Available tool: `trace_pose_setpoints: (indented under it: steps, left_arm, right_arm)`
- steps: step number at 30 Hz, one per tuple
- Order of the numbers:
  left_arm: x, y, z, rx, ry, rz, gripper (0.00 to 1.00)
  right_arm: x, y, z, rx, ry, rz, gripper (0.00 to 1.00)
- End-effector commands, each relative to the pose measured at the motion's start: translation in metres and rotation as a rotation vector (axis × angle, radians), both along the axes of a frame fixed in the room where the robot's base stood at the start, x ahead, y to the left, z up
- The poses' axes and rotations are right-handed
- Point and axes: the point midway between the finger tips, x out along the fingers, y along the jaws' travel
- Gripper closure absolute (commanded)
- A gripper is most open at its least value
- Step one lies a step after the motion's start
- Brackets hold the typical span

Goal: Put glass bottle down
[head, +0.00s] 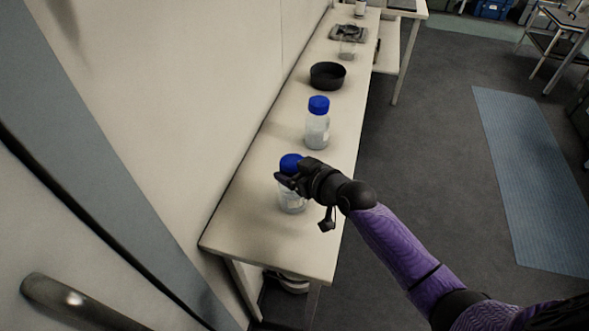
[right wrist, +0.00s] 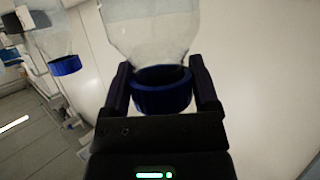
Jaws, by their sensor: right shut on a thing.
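A clear glass bottle (head: 292,202) with a blue cap is at the near end of the long bench (head: 240,236). My right gripper (head: 287,178) is shut on this bottle near its cap. In the right wrist view the glass bottle (right wrist: 162,35) appears upside down, its blue cap (right wrist: 162,97) between the two fingers of my right gripper (right wrist: 160,73). The bottle looks upright in the head view. I cannot tell whether its base touches the bench top. My left gripper is not in view.
A second blue-capped bottle (head: 317,131) stands just behind on the bench; it also shows in the right wrist view (right wrist: 58,45). A black round dish (head: 327,76) and a small glass vessel (head: 347,48) stand farther back. A wall runs along the bench's left side.

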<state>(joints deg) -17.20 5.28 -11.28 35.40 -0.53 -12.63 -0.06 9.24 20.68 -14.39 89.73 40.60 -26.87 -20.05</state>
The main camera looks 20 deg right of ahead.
Motion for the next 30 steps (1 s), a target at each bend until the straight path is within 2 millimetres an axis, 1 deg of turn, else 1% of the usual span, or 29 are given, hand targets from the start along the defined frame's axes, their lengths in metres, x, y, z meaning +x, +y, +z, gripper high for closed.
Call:
trace_pose_setpoints:
  steps: [4,5,6,8,14,16,17,20,27,30]
  left_arm:
    - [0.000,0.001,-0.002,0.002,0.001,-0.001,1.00]
    - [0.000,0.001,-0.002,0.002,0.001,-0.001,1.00]
    - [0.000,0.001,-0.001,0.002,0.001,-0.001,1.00]
    - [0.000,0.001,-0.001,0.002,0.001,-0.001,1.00]
    - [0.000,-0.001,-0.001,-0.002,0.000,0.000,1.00]
    - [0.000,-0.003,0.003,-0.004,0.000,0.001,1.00]
    - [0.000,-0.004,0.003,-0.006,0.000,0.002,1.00]
    - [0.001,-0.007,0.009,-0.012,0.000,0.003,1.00]
    - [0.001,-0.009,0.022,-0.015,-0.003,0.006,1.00]
    - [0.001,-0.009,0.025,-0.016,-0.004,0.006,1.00]
  right_arm:
    - [0.000,0.000,-0.001,0.000,-0.002,-0.001,1.00]
    - [0.000,0.000,-0.002,0.000,0.000,0.000,0.20]
    - [0.000,0.000,-0.001,0.000,0.000,0.000,0.12]
    - [0.000,0.000,-0.001,0.000,0.000,0.000,0.00]
    - [0.000,0.000,-0.001,0.000,0.000,0.000,0.00]
    - [0.000,0.000,0.003,0.000,0.000,0.000,0.00]
    - [-0.003,-0.002,0.003,-0.001,0.002,0.000,0.00]
    - [-0.018,-0.008,0.010,-0.003,0.002,0.000,0.00]
    - [-0.071,-0.029,0.034,-0.003,0.003,0.002,0.00]
    - [-0.089,-0.036,0.041,-0.002,0.003,0.001,0.00]
